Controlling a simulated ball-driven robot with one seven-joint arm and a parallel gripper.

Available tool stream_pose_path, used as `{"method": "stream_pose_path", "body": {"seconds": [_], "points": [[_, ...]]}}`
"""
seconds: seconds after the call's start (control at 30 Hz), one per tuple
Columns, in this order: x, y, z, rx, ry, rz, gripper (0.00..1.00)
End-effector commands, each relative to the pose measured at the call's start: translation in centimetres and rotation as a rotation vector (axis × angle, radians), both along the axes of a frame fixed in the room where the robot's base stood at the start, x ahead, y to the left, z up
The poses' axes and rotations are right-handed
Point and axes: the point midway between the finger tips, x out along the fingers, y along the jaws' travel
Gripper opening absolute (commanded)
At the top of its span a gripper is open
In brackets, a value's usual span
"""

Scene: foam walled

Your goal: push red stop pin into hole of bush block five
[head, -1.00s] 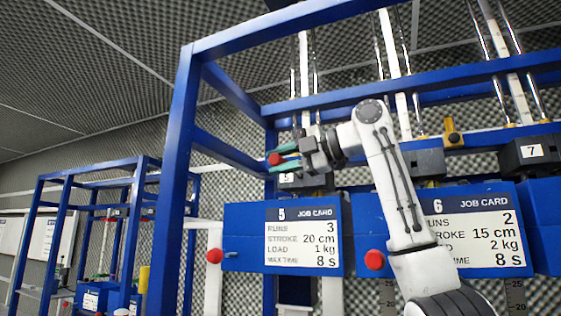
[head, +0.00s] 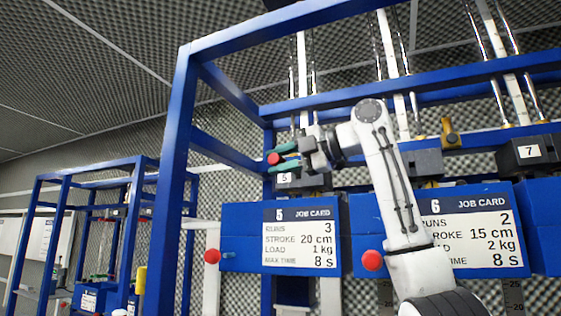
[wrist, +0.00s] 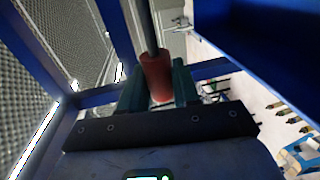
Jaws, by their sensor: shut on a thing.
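My gripper (head: 284,157) is shut on the red stop pin, with its green fingers pointing left in the head view. The pin's red head (head: 273,159) shows at the fingertips. In the wrist view the red pin grip (wrist: 157,76) sits between the two fingers, with a grey shaft running up from it. Bush block five (head: 290,180), dark with a white "5" label, is just below and behind my gripper and partly hidden by it. Its hole cannot be made out. Whether the pin touches the block cannot be told.
Blue frame posts (head: 180,150) stand left of my gripper. Job card 5 (head: 300,238) hangs below on a blue box, with job card 6 (head: 470,235) to the right. Red knobs (head: 212,256) stick out beside the cards. Block seven (head: 530,152) is far right.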

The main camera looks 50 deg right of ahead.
Motion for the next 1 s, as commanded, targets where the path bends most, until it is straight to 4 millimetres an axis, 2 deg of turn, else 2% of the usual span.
{"method": "stream_pose_path", "body": {"seconds": [1.0], "points": [[0.55, 0.61, 0.06, -0.004, 0.002, 0.008, 0.00]]}}
